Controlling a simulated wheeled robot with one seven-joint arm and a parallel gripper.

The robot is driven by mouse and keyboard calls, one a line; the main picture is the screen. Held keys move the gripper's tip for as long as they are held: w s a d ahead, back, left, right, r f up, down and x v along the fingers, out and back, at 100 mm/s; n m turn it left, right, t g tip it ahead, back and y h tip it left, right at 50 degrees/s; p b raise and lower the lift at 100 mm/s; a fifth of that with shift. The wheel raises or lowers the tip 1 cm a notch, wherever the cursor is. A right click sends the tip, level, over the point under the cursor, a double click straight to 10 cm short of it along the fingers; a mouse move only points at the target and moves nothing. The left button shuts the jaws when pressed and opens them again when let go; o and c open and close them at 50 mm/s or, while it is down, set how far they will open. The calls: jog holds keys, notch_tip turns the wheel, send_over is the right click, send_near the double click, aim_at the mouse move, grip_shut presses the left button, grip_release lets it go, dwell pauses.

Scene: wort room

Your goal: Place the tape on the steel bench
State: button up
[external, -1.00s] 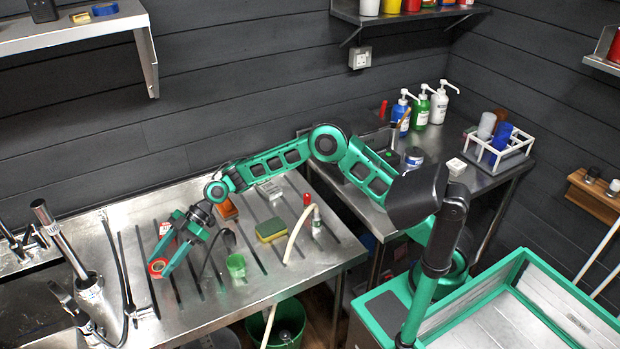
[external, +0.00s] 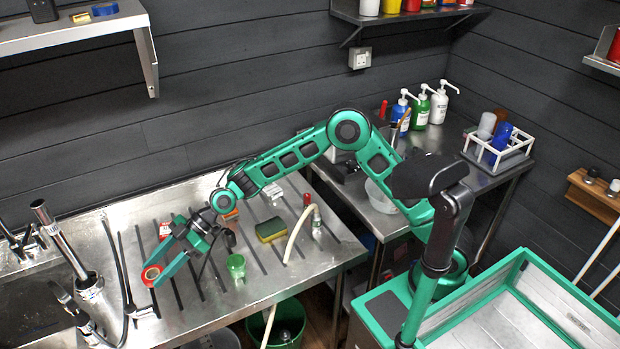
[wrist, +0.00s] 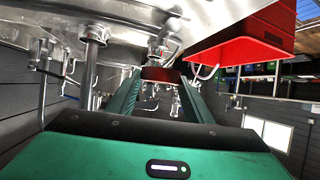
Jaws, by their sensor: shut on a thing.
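The tape (external: 150,276), a small red roll with a pale centre, is between the fingertips of my gripper (external: 157,277). My gripper is shut on it over the left part of the ribbed steel draining bench (external: 215,290), near the sink side. In the wrist view the tape (wrist: 160,75) shows as a dark red band between the green fingers. I cannot tell whether it touches the steel. A second steel bench (external: 455,185) stands at the right, partly behind my arm.
A red carton (external: 165,229) stands behind my gripper. A green cup (external: 236,266), a sponge (external: 270,229) and a pale hose (external: 298,235) lie to the right. The tap (external: 65,245) and sink (external: 30,305) are left. The bench front below the tape is clear.

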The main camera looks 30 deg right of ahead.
jog(key=w+d+r+m+t+h, duration=0.1)
jog(key=w+d+r+m+t, duration=0.25)
jog(key=d, duration=0.35)
jog(key=w+d+r+m+t+h, duration=0.2)
jog(key=d+r+m+t, duration=0.1)
jog(key=d+m+t, duration=0.25)
jog(key=w+d+r+m+t+h, duration=0.1)
jog(key=w+d+r+m+t, duration=0.15)
jog(key=d, duration=0.45)
jog(key=m+t, duration=0.1)
jog(key=m, duration=0.1)
send_over(251, 230)
jog(key=shift+n+h, duration=0.25)
jog(key=shift+h, duration=0.05)
notch_tip(251, 230, down, 16)
jog(key=shift+r, duration=0.1)
jog(key=shift+w+f, duration=0.1)
jog(key=shift+f, duration=2)
jog(key=shift+t, duration=0.25)
jog(key=o, duration=1)
jog(key=shift+f, duration=0.1)
